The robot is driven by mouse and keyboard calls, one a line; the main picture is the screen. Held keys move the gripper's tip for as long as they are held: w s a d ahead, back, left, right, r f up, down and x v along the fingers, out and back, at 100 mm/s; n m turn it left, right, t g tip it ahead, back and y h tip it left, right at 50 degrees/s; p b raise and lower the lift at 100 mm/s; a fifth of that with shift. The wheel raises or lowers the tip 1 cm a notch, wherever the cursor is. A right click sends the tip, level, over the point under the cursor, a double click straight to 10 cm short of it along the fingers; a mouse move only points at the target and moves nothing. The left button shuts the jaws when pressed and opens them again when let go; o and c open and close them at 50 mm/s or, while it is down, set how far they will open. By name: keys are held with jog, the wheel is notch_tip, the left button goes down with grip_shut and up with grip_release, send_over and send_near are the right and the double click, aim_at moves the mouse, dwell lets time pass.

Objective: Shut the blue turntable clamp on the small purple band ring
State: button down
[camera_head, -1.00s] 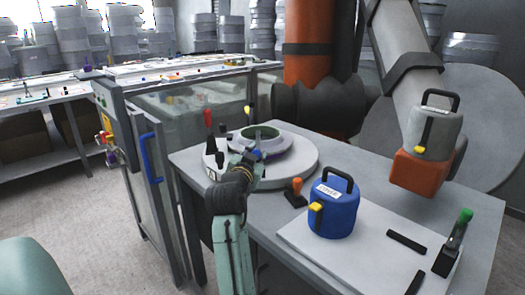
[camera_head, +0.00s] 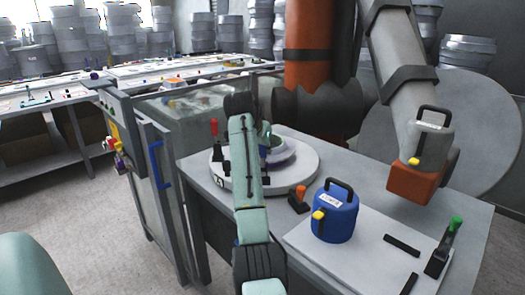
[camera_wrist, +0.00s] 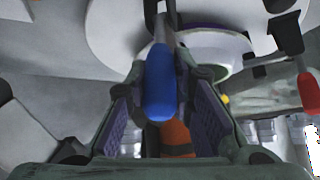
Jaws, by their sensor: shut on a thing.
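The blue clamp handle (camera_wrist: 160,85) stands between the two finger pads of my gripper (camera_wrist: 167,78) in the wrist view, and the gripper is shut on it. A grey metal lever (camera_wrist: 160,18) runs from the handle towards the turntable. The small ring (camera_wrist: 215,50) shows behind it, with a thin purple band near its upper edge; in the head view the ring (camera_head: 287,152) sits on the round pale turntable (camera_head: 308,170). My arm hides most of the gripper and the blue clamp in the head view. I cannot tell whether the clamp's tip touches the ring.
A red-handled clamp (camera_head: 214,130) stands at the turntable's left edge, also in the wrist view (camera_wrist: 308,90). An orange-handled clamp (camera_head: 299,198), a blue canister (camera_head: 336,215) and a green-handled tool (camera_head: 440,245) are on the right. A grey cabinet (camera_head: 158,185) stands left.

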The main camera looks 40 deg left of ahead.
jog(key=shift+w+a+g+h, duration=0.25)
jog(key=shift+w+g+h, duration=0.05)
jog(key=shift+g, duration=0.2)
dwell(0.4)
jog(key=c, duration=1.4)
grip_release()
jog(key=shift+a, duration=0.1)
jog(key=shift+r, duration=0.1)
jog(key=v, duration=1.1)
jog(key=shift+s+r, duration=0.2)
jog(key=shift+r, duration=0.15)
